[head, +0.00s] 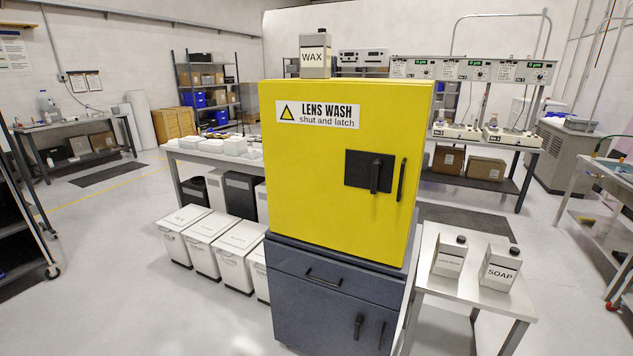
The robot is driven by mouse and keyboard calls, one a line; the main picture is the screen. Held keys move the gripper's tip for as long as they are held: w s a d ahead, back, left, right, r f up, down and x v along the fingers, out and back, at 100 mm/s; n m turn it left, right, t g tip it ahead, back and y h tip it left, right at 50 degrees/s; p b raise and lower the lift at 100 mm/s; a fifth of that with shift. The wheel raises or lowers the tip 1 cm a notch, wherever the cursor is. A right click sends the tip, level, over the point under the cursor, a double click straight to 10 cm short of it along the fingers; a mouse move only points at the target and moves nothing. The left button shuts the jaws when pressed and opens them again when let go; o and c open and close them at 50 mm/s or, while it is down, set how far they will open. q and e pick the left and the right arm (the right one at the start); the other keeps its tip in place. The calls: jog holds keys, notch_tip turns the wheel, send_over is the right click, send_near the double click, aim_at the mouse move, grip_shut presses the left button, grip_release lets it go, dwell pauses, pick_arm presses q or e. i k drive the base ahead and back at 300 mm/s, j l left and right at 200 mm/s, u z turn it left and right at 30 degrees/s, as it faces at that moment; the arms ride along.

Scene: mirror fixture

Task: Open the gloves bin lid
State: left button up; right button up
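A row of white lidded bins stands on the floor left of the yellow cabinet. The third bin from the left (232,272) has a front label that seems to read GLOVES, though the letters are small and blurred. Its flat lid (242,237) looks shut. The leftmost bin (174,246) and the second bin (203,259) also have their lids down. A fourth bin (257,271) is partly hidden behind the cabinet. Neither of my grippers is in view.
The yellow LENS WASH cabinet (330,190) stands on a dark drawer base (300,290), with a WAX bottle (315,55) on top. A small table (455,290) at right holds a SOAP bottle (500,268) and another bottle (449,257). Floor (120,270) left of the bins is clear.

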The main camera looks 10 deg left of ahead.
aim_at(243, 239)
jog(key=i+j, duration=0.25)
jog(key=i, duration=0.2)
jog(key=i+j+u, duration=0.1)
jog(key=i+j, duration=0.4)
jog(key=j, duration=0.15)
jog(key=i+j+z, duration=0.15)
jog(key=j, duration=0.2)
jog(key=i+j, duration=0.2)
jog(key=j, duration=0.15)
jog(key=j+z, duration=0.35)
jog(key=j, duration=1.05)
